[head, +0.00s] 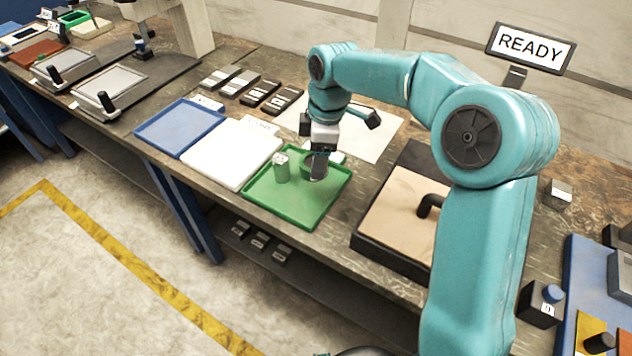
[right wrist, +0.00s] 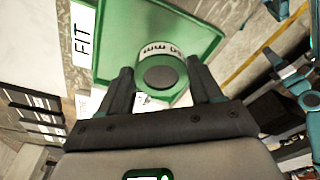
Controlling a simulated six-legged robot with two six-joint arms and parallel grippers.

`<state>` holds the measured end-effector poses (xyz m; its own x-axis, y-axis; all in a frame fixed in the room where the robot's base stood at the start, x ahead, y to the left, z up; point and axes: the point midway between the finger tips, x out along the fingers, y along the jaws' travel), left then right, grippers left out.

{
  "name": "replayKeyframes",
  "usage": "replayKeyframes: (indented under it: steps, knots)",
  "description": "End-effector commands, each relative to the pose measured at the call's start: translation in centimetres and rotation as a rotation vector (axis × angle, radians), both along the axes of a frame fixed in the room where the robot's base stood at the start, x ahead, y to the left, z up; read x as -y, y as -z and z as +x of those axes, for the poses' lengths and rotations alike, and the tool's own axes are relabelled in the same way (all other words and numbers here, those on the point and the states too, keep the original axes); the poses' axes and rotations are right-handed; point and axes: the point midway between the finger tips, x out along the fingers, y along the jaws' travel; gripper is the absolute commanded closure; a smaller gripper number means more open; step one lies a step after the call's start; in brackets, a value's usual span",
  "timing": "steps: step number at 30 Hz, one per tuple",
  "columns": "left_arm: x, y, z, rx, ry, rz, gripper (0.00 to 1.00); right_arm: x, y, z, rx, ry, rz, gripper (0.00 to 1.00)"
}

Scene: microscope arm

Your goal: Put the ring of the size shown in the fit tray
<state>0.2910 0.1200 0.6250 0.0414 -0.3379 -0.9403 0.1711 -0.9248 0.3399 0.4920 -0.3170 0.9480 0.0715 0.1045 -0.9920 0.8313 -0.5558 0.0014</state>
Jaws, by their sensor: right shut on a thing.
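The green tray (head: 262,198) lies on the bench; in the right wrist view the tray (right wrist: 205,22) has a FIT label (right wrist: 82,38) beside it. My right gripper (head: 318,172) is over the tray's far right part. It is shut on a green ring (right wrist: 180,72) with a dark centre and a white band marked in mm; the number is hard to read. In the head view the ring (head: 308,160) is partly hidden by a finger. My left gripper is out of view.
A white tray (head: 228,155) and a blue tray (head: 180,127) lie left of the green one. Several dark labelled blocks (head: 262,92) lie behind. A black-framed tan pad (head: 395,215) is at right. A sign (head: 530,47) reads READY.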

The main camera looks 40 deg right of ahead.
Motion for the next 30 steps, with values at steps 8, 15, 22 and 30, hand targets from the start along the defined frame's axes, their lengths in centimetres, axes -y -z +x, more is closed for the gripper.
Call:
replayKeyframes:
  steps: [8, 15, 22, 30]
  knots:
    - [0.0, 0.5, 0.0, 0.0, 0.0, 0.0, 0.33, 0.0, 3.6, 0.2, 0.001, 0.002, 0.0, 0.81]
    - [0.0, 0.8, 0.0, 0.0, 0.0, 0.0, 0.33, 0.0, 7.1, 0.2, 0.001, 0.002, 0.0, 0.81]
    - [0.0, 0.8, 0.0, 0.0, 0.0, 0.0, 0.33, 0.0, 7.3, 0.2, 0.003, 0.002, 0.0, 0.81]
    - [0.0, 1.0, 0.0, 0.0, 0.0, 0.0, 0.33, 0.0, 7.7, 0.2, 0.002, 0.002, 0.0, 0.1]
